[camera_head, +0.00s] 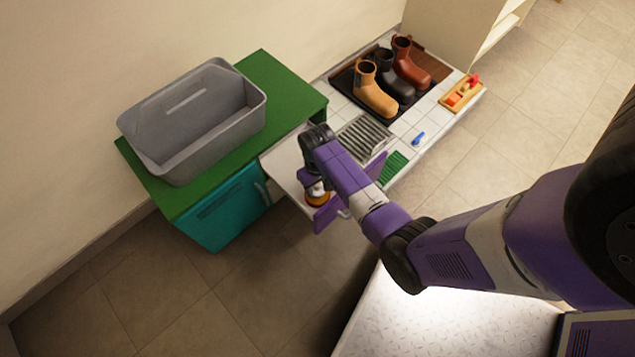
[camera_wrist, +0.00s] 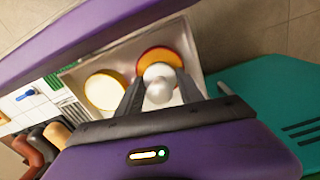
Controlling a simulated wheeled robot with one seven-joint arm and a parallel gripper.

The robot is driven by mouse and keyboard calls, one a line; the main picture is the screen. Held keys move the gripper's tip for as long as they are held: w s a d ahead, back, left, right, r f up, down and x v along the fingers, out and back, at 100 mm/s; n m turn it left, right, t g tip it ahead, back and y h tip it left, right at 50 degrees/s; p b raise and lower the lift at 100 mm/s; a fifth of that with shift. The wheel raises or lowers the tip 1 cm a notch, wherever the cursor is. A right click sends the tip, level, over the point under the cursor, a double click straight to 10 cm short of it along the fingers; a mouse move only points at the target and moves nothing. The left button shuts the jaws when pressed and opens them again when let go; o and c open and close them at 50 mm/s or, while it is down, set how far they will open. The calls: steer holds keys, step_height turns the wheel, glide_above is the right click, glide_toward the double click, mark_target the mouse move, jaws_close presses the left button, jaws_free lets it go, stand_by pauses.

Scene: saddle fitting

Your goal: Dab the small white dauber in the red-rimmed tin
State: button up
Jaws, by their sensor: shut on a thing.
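The small white dauber (camera_wrist: 159,84) is between the two fingers of my gripper (camera_wrist: 159,90) in the wrist view, and the fingers are shut on it. The red-rimmed tin (camera_wrist: 172,54) lies just behind the dauber, partly hidden by it. I cannot tell whether the dauber touches the tin's contents. A second round tin (camera_wrist: 103,90) with a yellow rim and pale inside sits to the left. Both tins are in an open light-coloured drawer (camera_wrist: 203,62). In the head view my wrist hides much of the drawer (camera_head: 287,160).
A green-topped cabinet (camera_head: 288,88) carries a grey bin (camera_head: 190,160) left of the drawer. A tiled top (camera_head: 408,124) behind holds several boots (camera_head: 376,94) on a tray, a metal grate (camera_head: 364,138), a blue item (camera_head: 418,138) and a green mat (camera_head: 393,167).

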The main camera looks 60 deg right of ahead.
steer(key=shift+f, duration=0.5)
stand_by(1.7)
steer(key=shift+s+r, duration=0.1)
step_height(320, 180, up, 7)
steer(key=p, duration=0.7)
steer(key=shift+p, duration=0.3)
steer(key=shift+a, duration=0.1)
